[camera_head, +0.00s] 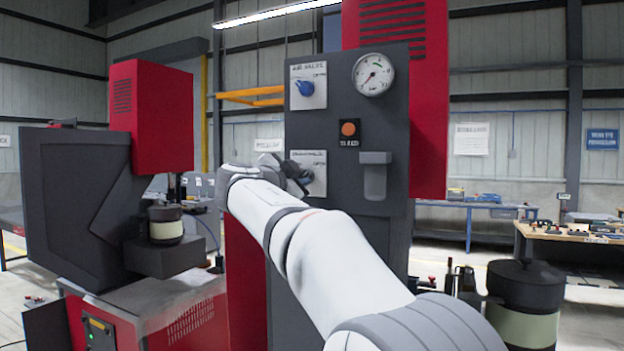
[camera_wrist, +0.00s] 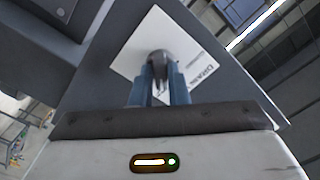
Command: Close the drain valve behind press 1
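The drain valve's white plate (camera_head: 313,165) is on the dark grey panel, below the air valve. In the wrist view the plate (camera_wrist: 195,55) appears tilted, with "DRAIN" partly readable. My gripper (camera_head: 300,175) is at this plate, over the valve handle, and covers much of it. In the wrist view the fingers of my gripper (camera_wrist: 160,85) reach to the dark rounded knob (camera_wrist: 160,60) at the middle of the plate. They lie close on either side of it, but whether they are pressed on it is not clear. The handle's angle is mostly hidden.
Above are the air valve with a blue knob (camera_head: 305,88), a gauge (camera_head: 373,74) and an orange button (camera_head: 348,129). A grey box (camera_head: 375,176) juts from the panel to the right of the drain plate. A dark drum (camera_head: 525,300) stands at lower right.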

